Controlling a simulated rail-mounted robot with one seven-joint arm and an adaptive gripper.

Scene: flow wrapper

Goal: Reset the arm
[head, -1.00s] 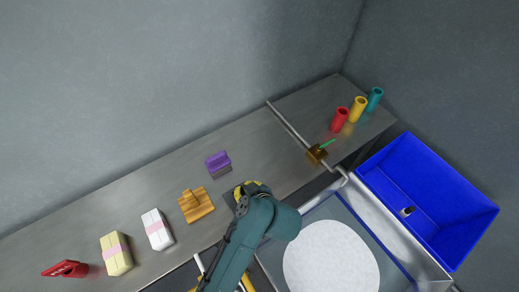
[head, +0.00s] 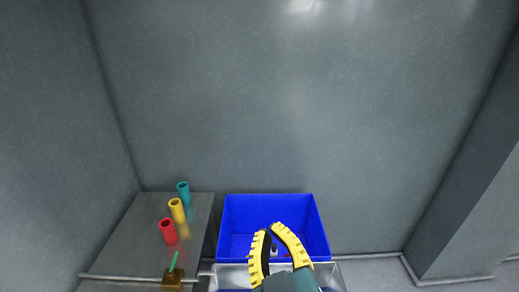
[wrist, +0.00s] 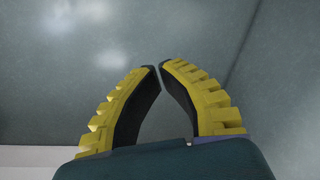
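My gripper (head: 271,230) shows in the head view at the bottom middle, pointing up, its yellow ridged fingers in front of the blue bin (head: 232,212). In the wrist view my gripper (wrist: 159,66) has its two fingertips almost meeting, with only bare wall behind them. Nothing is held between the fingers. Most of my arm is below the head picture's edge.
A grey metal counter (head: 135,235) at the left carries a red cylinder (head: 168,232), a yellow one (head: 177,211), a teal one (head: 184,194) and a brown block (head: 173,282) with a green stick. A small object (head: 273,252) lies in the bin. Grey walls surround; the space above is clear.

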